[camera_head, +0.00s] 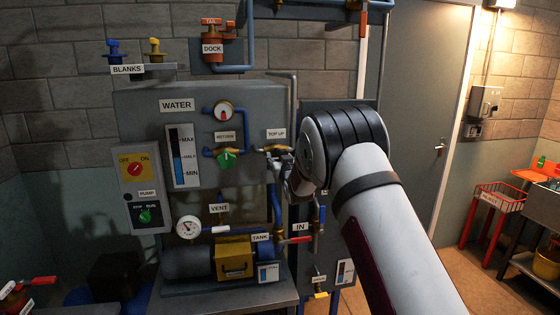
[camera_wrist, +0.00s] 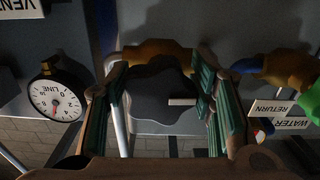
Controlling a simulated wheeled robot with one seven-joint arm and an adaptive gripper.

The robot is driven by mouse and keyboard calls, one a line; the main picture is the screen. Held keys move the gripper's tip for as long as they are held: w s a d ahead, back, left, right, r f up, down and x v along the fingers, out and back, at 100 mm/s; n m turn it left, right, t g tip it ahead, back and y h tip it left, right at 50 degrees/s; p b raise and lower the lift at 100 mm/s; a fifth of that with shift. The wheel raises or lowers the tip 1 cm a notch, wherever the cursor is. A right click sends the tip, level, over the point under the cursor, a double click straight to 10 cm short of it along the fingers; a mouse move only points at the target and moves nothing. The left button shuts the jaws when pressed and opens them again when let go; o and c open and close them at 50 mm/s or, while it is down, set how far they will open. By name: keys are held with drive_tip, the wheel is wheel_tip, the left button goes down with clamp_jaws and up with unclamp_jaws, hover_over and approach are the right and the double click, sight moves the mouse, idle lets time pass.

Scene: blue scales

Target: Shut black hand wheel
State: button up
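The black hand wheel (camera_wrist: 158,88) sits on a brass valve body (camera_wrist: 155,52) in the wrist view, with a pale pointer bar on its right part. My gripper (camera_wrist: 162,80) has one green-padded finger on each side of the wheel, and the wheel fills the gap between the pads. In the head view my gripper (camera_head: 283,164) is at the valve under the TOP UP label (camera_head: 277,133), at the tank's right edge. My gripper and arm hide the black wheel there.
The green RETURN wheel (camera_head: 226,160) is close on the left of my gripper. A LINE gauge (camera_wrist: 57,98) shows in the wrist view. A vertical pipe (camera_head: 293,105), the IN valve (camera_head: 300,240) and a red lever (camera_head: 295,240) are nearby. The door (camera_head: 425,110) is on the right.

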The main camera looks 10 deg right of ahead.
drive_tip(key=shift+m, duration=0.3)
drive_tip(key=shift+c, duration=0.2)
drive_tip(key=m+b, duration=0.1)
drive_tip(key=m, duration=0.2)
drive_tip(key=shift+a+m, duration=0.1)
drive_tip(key=shift+m, duration=0.2)
drive_tip(key=m+b, duration=0.1)
drive_tip(key=m, duration=0.3)
drive_tip(key=shift+a+r+m+b, duration=0.1)
drive_tip(key=shift+a+m+b, duration=0.1)
drive_tip(key=shift+m+b, duration=0.15)
drive_tip(key=m, duration=0.2)
drive_tip(key=m+b, duration=0.1)
drive_tip(key=m, duration=0.2)
drive_tip(key=shift+a+r, duration=0.15)
drive_tip(key=shift+r, duration=0.05)
drive_tip(key=shift+r+m, duration=0.2)
drive_tip(key=shift+m, duration=2.05)
drive_tip(key=o, duration=1.2)
